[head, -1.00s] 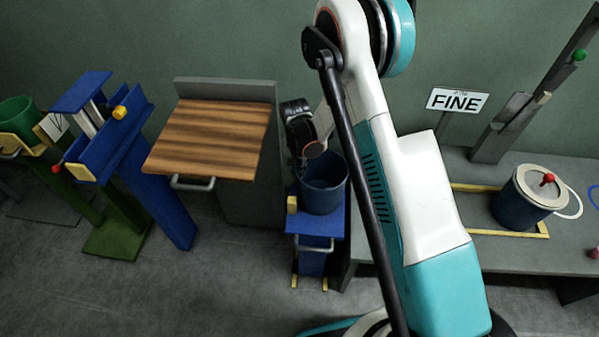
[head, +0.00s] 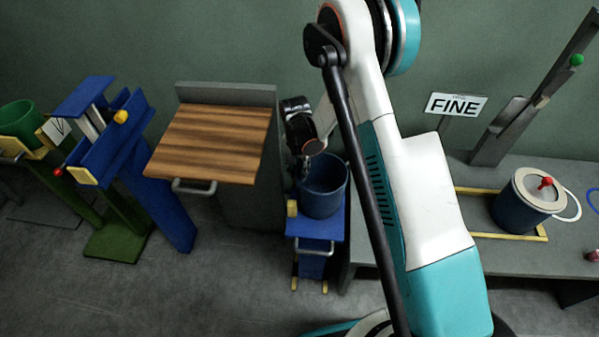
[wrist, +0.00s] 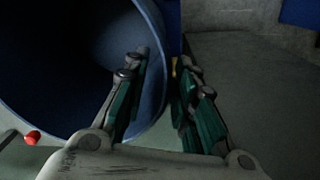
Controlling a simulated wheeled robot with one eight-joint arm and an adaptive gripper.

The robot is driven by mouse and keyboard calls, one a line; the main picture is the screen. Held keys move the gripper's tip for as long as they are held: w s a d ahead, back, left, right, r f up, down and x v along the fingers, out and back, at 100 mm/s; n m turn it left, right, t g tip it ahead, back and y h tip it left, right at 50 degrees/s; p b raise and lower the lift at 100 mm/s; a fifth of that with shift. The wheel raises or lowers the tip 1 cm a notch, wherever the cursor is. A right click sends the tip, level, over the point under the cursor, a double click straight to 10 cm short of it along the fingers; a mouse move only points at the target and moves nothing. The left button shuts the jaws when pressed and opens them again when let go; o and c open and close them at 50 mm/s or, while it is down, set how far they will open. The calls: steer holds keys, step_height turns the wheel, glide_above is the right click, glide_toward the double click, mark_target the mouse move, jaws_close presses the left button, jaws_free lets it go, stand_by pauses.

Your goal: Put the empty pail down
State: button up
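The blue pail (head: 324,195) stands upright on a blue stand (head: 318,228) in the head view; its visible inside looks empty. Its open mouth and dark inside fill the left of the wrist view (wrist: 60,70). My gripper (head: 305,170) is at the pail's left rim in the head view, partly hidden. In the wrist view my gripper (wrist: 161,75) has its fingers apart, one over the pail's mouth and one outside the rim. The rim passes between them, with a narrow gap beside the outer finger.
A wooden-topped cabinet (head: 215,140) stands close on the left. On the right, a grey bench (head: 405,255) bears a lidded blue pail (head: 525,207) inside a yellow outline and a FINE sign (head: 455,104). Blue and green stands (head: 165,200) are farther left.

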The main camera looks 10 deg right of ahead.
steer(key=s+d+r+n+t+p, duration=0.1)
steer(key=s+r, duration=0.2)
steer(key=r, duration=0.8)
steer(key=s+d+r+n+t+p, duration=0.1)
steer(key=s+r, duration=0.2)
steer(key=r, duration=0.8)
steer(key=s+d+r+n+t+p, duration=0.1)
steer(key=s+r, duration=0.3)
steer(key=r, duration=0.6)
steer(key=s+d+r+n+t, duration=0.1)
steer(key=s+r+n+t, duration=0.1)
steer(key=s, duration=0.7)
steer(key=s+d+r+n+t, duration=0.2)
steer(key=s+r, duration=0.2)
steer(key=s, duration=0.4)
steer(key=shift+s+d+r+t, duration=0.15)
steer(key=shift+s+r+t, duration=0.15)
steer(key=shift+s, duration=0.1)
steer(key=shift+d, duration=0.1)
